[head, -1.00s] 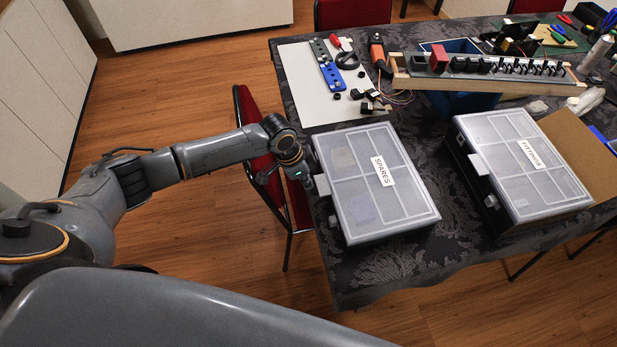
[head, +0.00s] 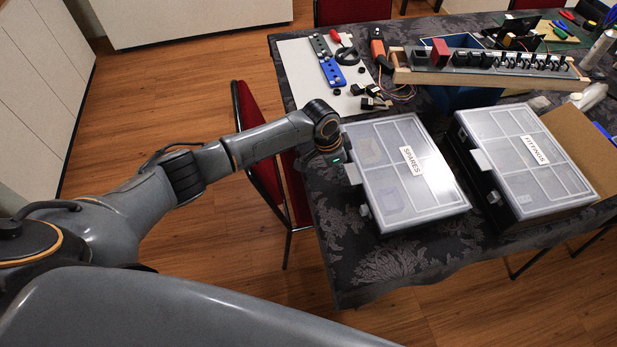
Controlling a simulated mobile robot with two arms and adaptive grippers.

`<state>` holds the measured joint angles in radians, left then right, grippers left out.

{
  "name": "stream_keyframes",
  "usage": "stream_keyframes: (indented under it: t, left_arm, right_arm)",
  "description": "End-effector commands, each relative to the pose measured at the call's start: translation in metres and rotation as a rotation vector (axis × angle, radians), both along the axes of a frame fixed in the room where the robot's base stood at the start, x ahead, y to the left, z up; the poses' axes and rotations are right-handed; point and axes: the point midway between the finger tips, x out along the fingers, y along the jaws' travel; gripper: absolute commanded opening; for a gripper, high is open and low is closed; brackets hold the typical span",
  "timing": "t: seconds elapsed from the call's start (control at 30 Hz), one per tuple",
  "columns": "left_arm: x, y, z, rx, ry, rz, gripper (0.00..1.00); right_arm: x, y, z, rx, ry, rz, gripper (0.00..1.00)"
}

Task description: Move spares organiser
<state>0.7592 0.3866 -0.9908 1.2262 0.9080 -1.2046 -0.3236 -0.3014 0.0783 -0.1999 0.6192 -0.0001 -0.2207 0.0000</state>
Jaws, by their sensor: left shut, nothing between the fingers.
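The spares organiser (head: 432,190), a flat case with a clear compartmented lid and a "SPARES" label, lies on the dark patterned tablecloth. My left gripper (head: 337,159) is shut and empty at the organiser's upper left side, by its pale latch. It seems to press against that side, but the fingertips are mostly hidden under the wrist, so contact is hard to tell. The fittings organiser (head: 540,186), a similar case, sits just to the right, with only a narrow gap between them. My right gripper is not in view.
A white mat (head: 297,62) with small parts lies behind. A wooden rail of switches (head: 487,80) and a blue bin (head: 460,100) stand at the back. A cardboard piece (head: 582,150) lies right of the fittings organiser. Bare cloth (head: 345,235) lies left and in front. A red chair (head: 256,150) is at the left edge.

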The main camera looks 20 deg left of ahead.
Motion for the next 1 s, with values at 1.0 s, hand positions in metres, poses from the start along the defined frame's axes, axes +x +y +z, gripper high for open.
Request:
stream_keyframes:
  t: [1.0]
  left_arm:
    - [-0.016,0.024,0.102,-0.002,-0.004,0.0,0.0]
  right_arm:
    - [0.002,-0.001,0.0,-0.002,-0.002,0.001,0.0]
